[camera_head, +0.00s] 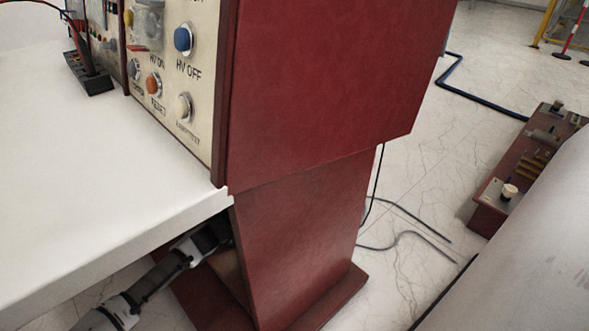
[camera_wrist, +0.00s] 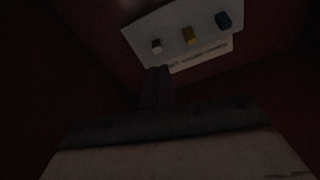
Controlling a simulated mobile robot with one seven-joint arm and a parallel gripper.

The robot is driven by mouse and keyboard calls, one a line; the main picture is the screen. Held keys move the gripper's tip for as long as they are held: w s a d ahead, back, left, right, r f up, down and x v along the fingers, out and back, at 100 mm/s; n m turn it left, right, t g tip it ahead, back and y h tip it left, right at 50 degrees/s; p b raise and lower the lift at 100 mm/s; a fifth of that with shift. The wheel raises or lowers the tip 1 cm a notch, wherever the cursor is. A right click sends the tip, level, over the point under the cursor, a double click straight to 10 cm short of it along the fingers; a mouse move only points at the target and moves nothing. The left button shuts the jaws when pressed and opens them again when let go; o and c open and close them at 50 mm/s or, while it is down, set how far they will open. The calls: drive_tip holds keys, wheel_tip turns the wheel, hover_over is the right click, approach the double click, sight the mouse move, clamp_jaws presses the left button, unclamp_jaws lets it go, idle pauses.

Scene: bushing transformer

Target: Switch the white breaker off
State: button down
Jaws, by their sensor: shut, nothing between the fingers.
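In the wrist view, a pale panel (camera_wrist: 172,28) inside a dark red space carries a row of three small breakers. The white breaker (camera_wrist: 156,46) is at the left end. My gripper (camera_wrist: 157,71) is shut and empty, its dark fingertips a little below the white breaker in the picture. I cannot tell whether they touch the panel, nor the breaker's lever position. In the head view my arm reaches under the white table to the red cabinet's lower part (camera_head: 290,240); the breakers are hidden there.
A yellow breaker (camera_wrist: 188,35) and a blue breaker (camera_wrist: 223,20) sit beside the white one. Dark red walls close in around the panel. The white table (camera_head: 80,180) lies above my arm. Several knobs are on the cabinet's upper control panel (camera_head: 170,60).

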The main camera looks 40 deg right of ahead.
drive_tip(key=d+r+n+h+b, duration=0.1)
drive_tip(key=d+b, duration=0.3)
drive_tip(key=d, duration=0.4)
drive_tip(key=shift+w+d+r+n+h+b, duration=0.35)
drive_tip(key=shift+r+n, duration=0.25)
drive_tip(key=shift+r, duration=0.25)
